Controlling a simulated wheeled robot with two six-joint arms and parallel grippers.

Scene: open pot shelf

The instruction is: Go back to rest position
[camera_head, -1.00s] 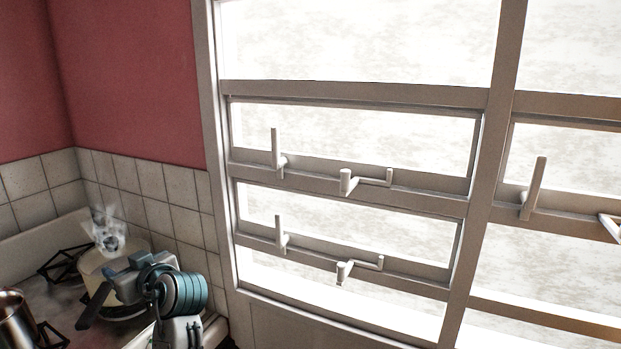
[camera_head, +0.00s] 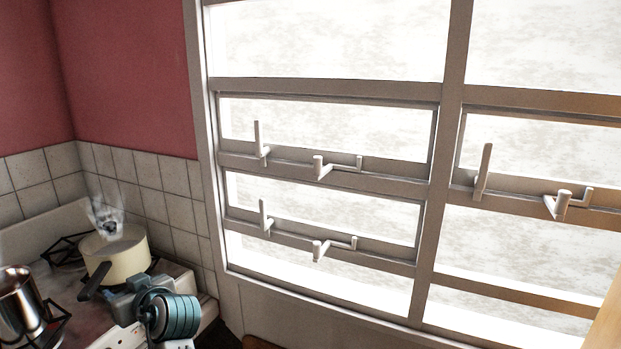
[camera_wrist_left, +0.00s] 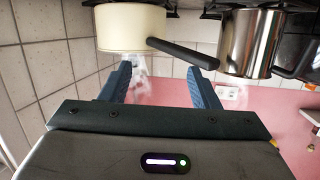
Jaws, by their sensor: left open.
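My left gripper (camera_head: 122,306) is low at the left in the head view, in front of the stove and just below the cream pot. In the left wrist view my left gripper (camera_wrist_left: 161,80) has its two blue fingers apart with nothing between them. The cream pot (camera_head: 118,256) with a dark handle stands on the stove and gives off steam. It also shows at the top of the left wrist view (camera_wrist_left: 130,28), apart from the fingers, its handle reaching to the right. My right gripper is not in view.
A shiny metal pot (camera_head: 18,300) stands on the stove (camera_head: 72,291) at the lower left; it also shows in the wrist view (camera_wrist_left: 248,42). A tiled wall (camera_head: 150,183) is behind. A large window (camera_head: 440,190) with several white handles fills the right.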

